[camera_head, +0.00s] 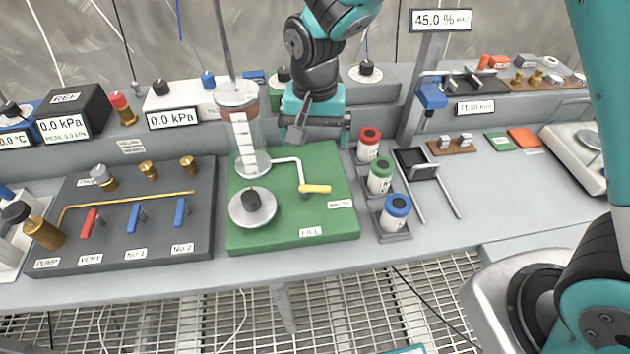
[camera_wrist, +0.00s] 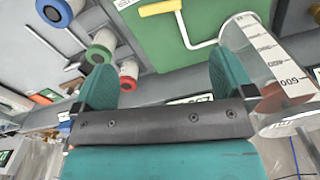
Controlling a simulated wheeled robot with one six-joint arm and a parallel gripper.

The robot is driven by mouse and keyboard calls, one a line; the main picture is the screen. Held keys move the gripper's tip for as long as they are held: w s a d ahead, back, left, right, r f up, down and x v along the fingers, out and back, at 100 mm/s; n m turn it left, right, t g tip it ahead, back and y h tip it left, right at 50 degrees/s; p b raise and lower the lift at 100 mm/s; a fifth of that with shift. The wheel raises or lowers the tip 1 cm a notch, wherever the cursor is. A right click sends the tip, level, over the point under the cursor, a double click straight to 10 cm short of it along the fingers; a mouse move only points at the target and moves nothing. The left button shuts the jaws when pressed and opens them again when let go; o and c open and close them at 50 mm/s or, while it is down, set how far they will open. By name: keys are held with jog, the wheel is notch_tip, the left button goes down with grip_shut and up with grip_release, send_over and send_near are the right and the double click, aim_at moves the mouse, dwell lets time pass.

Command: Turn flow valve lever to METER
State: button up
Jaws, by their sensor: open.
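The flow valve lever, a small yellow handle (camera_head: 314,188), sits on the green board (camera_head: 290,238) at the end of a white pipe (camera_head: 299,168). It points right, roughly level in the head view, a little above a small label (camera_head: 340,204) too small to read. A FILL label (camera_head: 311,231) is at the board's front edge. My gripper (camera_head: 318,132) is open and empty over the board's back edge, behind the lever and apart from it. In the wrist view, its teal fingers (camera_wrist: 160,85) are spread wide, and the yellow lever (camera_wrist: 160,8) shows at the top edge.
A clear graduated cylinder (camera_head: 240,135) stands left of my gripper, close by. Red, green and blue capped bottles (camera_head: 380,178) stand right of the board. A dark valve panel (camera_head: 130,250) lies left. A grey post (camera_head: 412,95) rises right of my gripper.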

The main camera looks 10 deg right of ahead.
aim_at(315, 186)
notch_tip(315, 186, down, 14)
jog(key=shift+f+p, duration=0.1)
jog(key=shift+p, duration=1)
jog(key=shift+c, duration=0.2)
jog(key=c, duration=0.8)
jog(key=shift+w+n+b, duration=0.2)
jog(key=shift+n+b, duration=0.25)
jog(key=shift+n, duration=0.45)
jog(key=shift+c, duration=0.2)
jog(key=shift+w+n, duration=0.1)
jog(key=shift+n, duration=0.5)
jog(key=o, duration=0.9)
notch_tip(315, 186, up, 18)
jog(key=b, duration=0.2)
jog(key=shift+f+b, duration=0.2)
jog(key=shift+b, duration=0.2)
